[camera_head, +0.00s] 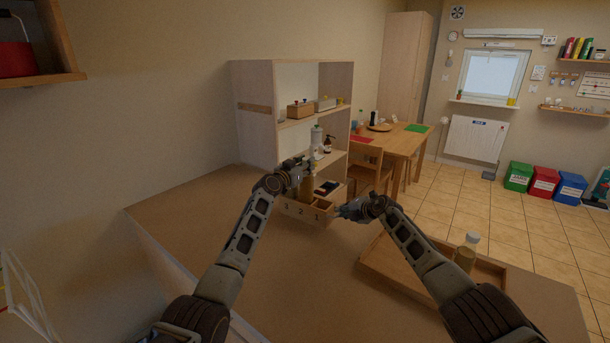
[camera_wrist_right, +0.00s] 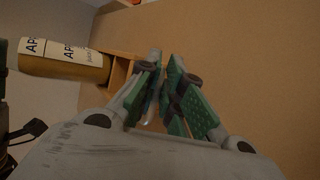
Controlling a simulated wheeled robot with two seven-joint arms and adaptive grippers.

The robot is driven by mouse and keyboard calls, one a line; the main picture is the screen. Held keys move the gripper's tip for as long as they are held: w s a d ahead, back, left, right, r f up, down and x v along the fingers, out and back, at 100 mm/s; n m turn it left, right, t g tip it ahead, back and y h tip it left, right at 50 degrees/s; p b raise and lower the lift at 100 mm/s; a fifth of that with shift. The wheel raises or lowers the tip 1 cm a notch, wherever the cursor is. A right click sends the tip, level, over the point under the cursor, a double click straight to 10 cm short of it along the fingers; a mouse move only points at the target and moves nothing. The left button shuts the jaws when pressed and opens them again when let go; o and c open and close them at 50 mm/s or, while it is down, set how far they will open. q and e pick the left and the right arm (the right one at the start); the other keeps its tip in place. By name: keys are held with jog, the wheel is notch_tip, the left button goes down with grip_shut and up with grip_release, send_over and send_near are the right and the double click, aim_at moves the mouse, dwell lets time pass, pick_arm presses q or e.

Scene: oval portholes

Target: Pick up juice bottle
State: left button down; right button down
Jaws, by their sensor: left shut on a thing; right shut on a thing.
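An amber juice bottle (camera_head: 307,188) is upright at my left gripper (camera_head: 304,167), which is shut on it near its upper part. The same bottle, with a white label reading "AP", lies sideways in the right wrist view (camera_wrist_right: 62,68). A second amber bottle with a pale cap (camera_head: 465,254) stands in the wooden tray at the right. My right gripper (camera_head: 342,211) is to the right of the numbered wooden box. Its green-padded fingers (camera_wrist_right: 163,100) are shut on a thin, pale thing, mostly hidden between them.
The wooden box (camera_head: 302,213) marked 3, 2, 1 stands before the open shelf (camera_head: 273,110), close to both grippers. The wooden tray (camera_head: 385,265) lies at the right of the counter (camera_head: 290,270). The counter's left and front middle are clear.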

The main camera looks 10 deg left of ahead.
pick_arm(q)
notch_tip(320, 180, up, 12)
jog(key=shift+f, duration=0.25)
pick_arm(e)
jog(key=shift+f, duration=0.1)
dwell(0.7)
jog(key=c, duration=1.5)
grip_release()
jog(key=shift+d, duration=0.2)
